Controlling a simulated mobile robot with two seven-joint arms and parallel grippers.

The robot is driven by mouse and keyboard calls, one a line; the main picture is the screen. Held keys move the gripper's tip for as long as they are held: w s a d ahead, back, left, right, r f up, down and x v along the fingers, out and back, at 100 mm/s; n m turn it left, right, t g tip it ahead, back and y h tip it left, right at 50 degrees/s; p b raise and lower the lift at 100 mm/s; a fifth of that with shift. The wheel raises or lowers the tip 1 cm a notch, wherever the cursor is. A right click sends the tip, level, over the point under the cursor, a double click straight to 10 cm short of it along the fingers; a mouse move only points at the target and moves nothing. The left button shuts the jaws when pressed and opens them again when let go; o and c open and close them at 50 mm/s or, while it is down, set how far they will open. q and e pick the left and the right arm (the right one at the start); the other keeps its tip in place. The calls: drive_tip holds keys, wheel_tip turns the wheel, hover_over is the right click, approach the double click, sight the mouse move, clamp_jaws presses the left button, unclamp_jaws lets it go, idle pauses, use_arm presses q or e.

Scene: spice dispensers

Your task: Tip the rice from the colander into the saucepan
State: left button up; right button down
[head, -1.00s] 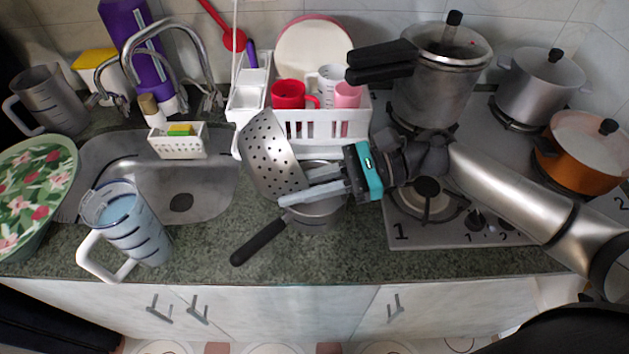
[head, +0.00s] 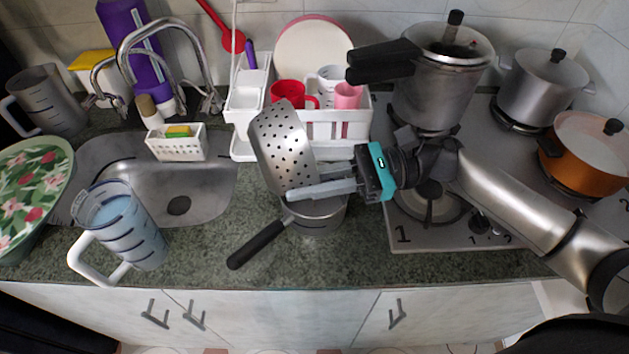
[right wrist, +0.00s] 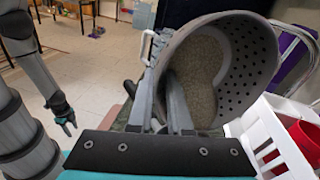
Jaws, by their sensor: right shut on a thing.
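The grey perforated colander (head: 279,148) is tilted steeply in the air, its holed wall facing the head camera. Rice (right wrist: 197,70) lies inside it in the right wrist view, where the colander (right wrist: 245,60) fills the upper middle. My right gripper (head: 300,193) is shut on the colander at its lower right side. The saucepan (head: 318,222), with a black handle, stands on the counter below the colander and gripper, which partly hide it. Its inside is not clear. My left gripper (right wrist: 66,122) shows small in the right wrist view, away from the colander; its jaw state is unclear.
A white dish rack (head: 325,131) with cups stands just behind the colander. The sink (head: 205,195) and a jug (head: 128,235) are to the left. The stove (head: 420,235) and a pressure cooker (head: 432,95) are to the right. Counter in front is clear.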

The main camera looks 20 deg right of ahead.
drive_tip(key=shift+w+d+r+m+y+b, duration=0.15)
drive_tip(key=shift+d+y+b, duration=0.25)
drive_tip(key=shift+y+b, duration=0.3)
drive_tip(key=shift+s+d+r+m+y+b, duration=0.15)
drive_tip(key=shift+d+y+b, duration=0.2)
drive_tip(key=shift+y+b, duration=0.35)
idle(0.9)
drive_tip(key=shift+w+d+f+m+t+y+b, duration=0.1)
drive_tip(key=shift+d+m+t+y+b, duration=0.3)
drive_tip(key=shift+y+b, duration=0.35)
drive_tip(key=shift+w+d+m+t+y+b, duration=0.1)
drive_tip(key=shift+d+t+y+b, duration=0.1)
drive_tip(key=shift+d+y+b, duration=0.4)
idle(1.2)
drive_tip(key=shift+a+y, duration=0.1)
drive_tip(key=shift+y, duration=0.25)
